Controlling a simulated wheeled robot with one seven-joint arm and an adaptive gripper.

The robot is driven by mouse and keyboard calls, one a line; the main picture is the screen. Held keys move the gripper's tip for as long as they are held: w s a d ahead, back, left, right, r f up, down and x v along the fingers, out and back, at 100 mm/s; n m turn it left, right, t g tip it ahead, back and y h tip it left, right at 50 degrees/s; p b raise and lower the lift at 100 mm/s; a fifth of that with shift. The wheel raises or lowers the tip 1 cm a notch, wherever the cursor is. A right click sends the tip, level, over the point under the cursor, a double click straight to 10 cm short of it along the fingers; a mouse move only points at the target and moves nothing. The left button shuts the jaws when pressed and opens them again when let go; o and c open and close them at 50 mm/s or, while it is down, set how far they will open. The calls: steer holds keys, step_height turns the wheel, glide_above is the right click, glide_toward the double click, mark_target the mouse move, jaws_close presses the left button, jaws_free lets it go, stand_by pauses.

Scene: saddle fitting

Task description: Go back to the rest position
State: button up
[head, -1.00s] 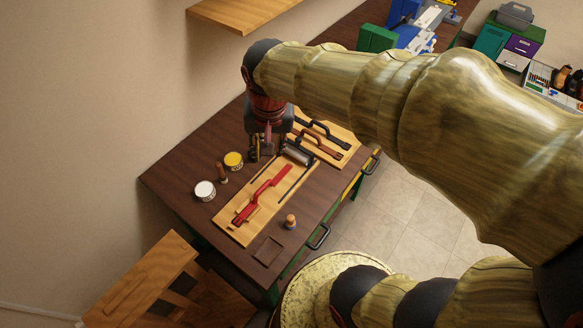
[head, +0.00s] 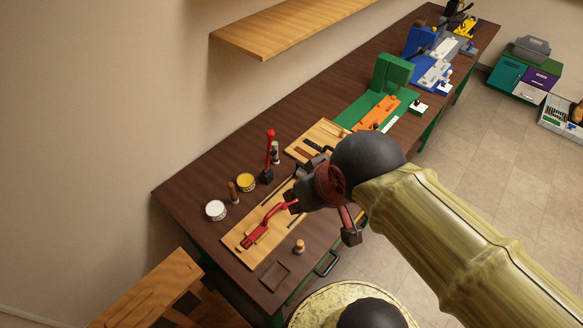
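My gripper (head: 303,194) is in the head view, above the right part of the front wooden board (head: 240,240) on the brown workbench. Its dark body is turned toward the left, and my wrist and arm cover part of it. The fingertips cannot be made out clearly, so I cannot tell whether it is open or shut. No held object can be made out. A red-handled tool (head: 268,221) lies on the board, partly behind my gripper. A red lever on a black base (head: 267,176) stands upright on the bench behind the board.
A white-topped can (head: 215,210), a yellow-topped can (head: 246,182) and a small wooden-topped piece (head: 299,246) stand around the board. A green fixture (head: 392,74) is farther along the bench (head: 320,100). A wooden shelf (head: 290,25) hangs above.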

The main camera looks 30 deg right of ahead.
step_height(320, 180, down, 9)
steer(key=b, duration=0.8)
steer(key=shift+b, duration=0.4)
